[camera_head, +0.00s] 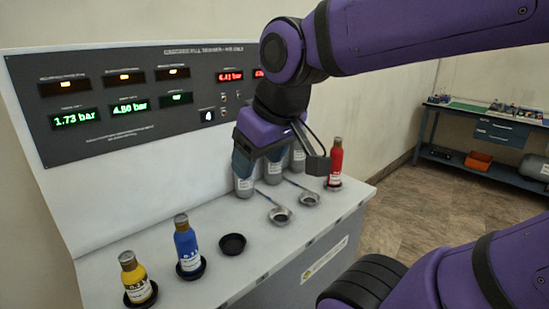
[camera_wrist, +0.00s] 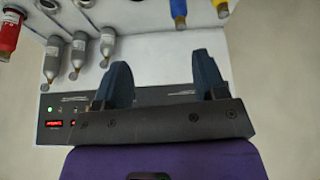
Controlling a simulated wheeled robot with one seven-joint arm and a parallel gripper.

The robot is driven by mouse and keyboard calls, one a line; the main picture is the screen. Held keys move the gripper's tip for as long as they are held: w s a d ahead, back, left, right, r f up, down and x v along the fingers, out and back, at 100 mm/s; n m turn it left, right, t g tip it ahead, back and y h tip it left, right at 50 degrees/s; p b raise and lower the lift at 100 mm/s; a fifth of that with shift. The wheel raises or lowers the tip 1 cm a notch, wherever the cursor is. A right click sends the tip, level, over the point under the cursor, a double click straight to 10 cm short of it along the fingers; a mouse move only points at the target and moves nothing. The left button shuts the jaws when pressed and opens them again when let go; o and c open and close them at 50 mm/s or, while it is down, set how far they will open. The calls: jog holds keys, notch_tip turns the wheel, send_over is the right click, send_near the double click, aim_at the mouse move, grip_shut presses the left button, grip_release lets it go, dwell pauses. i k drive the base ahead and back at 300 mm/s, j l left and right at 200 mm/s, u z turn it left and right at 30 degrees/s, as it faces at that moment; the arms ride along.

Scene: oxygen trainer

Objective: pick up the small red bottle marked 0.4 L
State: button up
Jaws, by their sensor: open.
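The red bottle (camera_head: 336,160) stands upright at the far right end of the bench top in the head view, on a dark round base. Its label is too small to read. In the wrist view the red bottle (camera_wrist: 10,32) shows at the upper left edge, partly cut off. My gripper (camera_wrist: 163,75) is open, with two dark blue fingers apart and nothing between them. In the head view my gripper (camera_head: 258,165) hangs above the bench, to the left of the red bottle and apart from it, in front of the grey bottles.
Several grey bottles (camera_wrist: 77,52) stand between my gripper and the red bottle. A blue bottle (camera_head: 187,245), a yellow bottle (camera_head: 137,278) and an empty dark holder (camera_head: 232,244) are nearer on the bench. The display panel (camera_head: 130,100) rises behind.

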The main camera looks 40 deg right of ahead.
aim_at(336, 152)
jog(key=l, duration=1.2)
jog(key=i+l, duration=0.15)
jog(key=l, duration=1.1)
jog(key=k+z, duration=0.05)
